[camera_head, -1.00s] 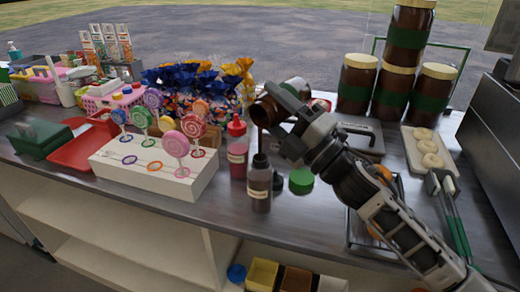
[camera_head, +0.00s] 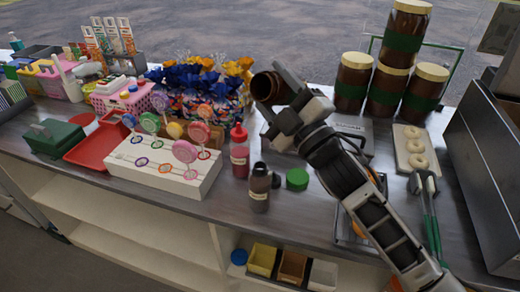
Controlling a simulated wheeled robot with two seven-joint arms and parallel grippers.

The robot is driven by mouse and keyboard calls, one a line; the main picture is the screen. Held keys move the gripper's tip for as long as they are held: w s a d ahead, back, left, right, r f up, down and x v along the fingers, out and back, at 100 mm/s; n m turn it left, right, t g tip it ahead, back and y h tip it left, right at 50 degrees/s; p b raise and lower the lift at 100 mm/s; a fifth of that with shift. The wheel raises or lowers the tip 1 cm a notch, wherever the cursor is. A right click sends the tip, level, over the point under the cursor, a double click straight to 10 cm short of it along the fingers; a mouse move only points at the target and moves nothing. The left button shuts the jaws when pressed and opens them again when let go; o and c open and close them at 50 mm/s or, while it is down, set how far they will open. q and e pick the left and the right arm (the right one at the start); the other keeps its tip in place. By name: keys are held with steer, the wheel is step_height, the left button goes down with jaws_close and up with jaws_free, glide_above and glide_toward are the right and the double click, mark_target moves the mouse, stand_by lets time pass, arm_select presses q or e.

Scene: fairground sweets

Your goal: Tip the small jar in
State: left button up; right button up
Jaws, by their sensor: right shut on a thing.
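A small brown jar (camera_head: 268,88) is held in the air by my right gripper (camera_head: 289,100). The jar is tilted, its open mouth facing left. The gripper is shut around it and hides part of it. A loose green lid (camera_head: 297,179) lies on the counter below. My left gripper is not in view. Whether the jar holds anything inside cannot be told.
A red squeeze bottle (camera_head: 239,152) and a dark bottle (camera_head: 259,188) stand below the jar. A white lollipop stand (camera_head: 160,172) is at left. Large brown jars (camera_head: 353,80) are stacked at the back. A doughnut tray (camera_head: 403,150) is at right.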

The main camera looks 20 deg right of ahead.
steer(key=shift+m+h, duration=0.3)
steer(key=m+h, duration=0.1)
steer(key=m, duration=0.1)
steer(key=m+h, duration=0.1)
steer(key=m, duration=0.1)
steer(key=r+m+h, duration=0.1)
steer(key=m, duration=0.2)
steer(key=shift+g, duration=0.3)
steer(key=shift+m+h, duration=0.3)
steer(key=shift+m, duration=0.3)
steer(key=m+g, duration=0.1)
steer(key=m, duration=0.1)
steer(key=r+m+g+h, duration=0.1)
steer(key=m, duration=0.2)
steer(key=shift+r+h, duration=0.1)
steer(key=shift+h, duration=0.2)
steer(key=shift+m, duration=0.6)
steer(key=shift+g, duration=0.3)
